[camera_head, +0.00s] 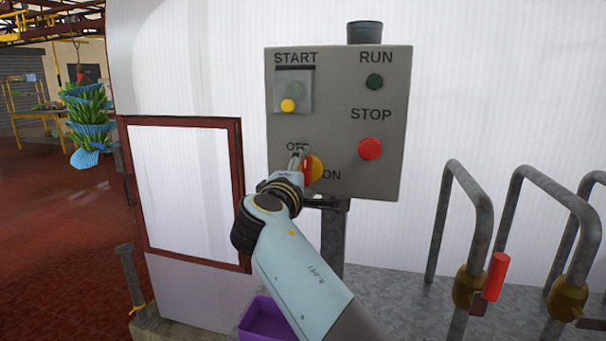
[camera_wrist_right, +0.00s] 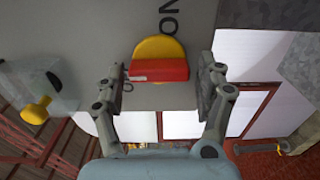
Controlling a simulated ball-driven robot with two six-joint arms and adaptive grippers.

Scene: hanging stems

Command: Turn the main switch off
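The main switch has a red handle on a yellow round plate (camera_head: 317,168). It sits low on the grey control box (camera_head: 333,120), between the OFF and ON labels. My right gripper (camera_head: 299,158) is in front of it and hides part of it. In the right wrist view, the red handle (camera_wrist_right: 158,69) lies across the yellow plate (camera_wrist_right: 160,48), near the ON lettering. The fingers of my right gripper (camera_wrist_right: 162,84) are spread, one on each side of the handle, with gaps visible. My left gripper is not in view.
The box also has a covered START control (camera_head: 292,92), a green RUN button (camera_head: 374,82) and a red STOP button (camera_head: 370,149). Grey bent pipes (camera_head: 450,215) stand at right. A purple crate (camera_head: 262,322) is below my arm. Banana stems (camera_head: 87,120) hang at left.

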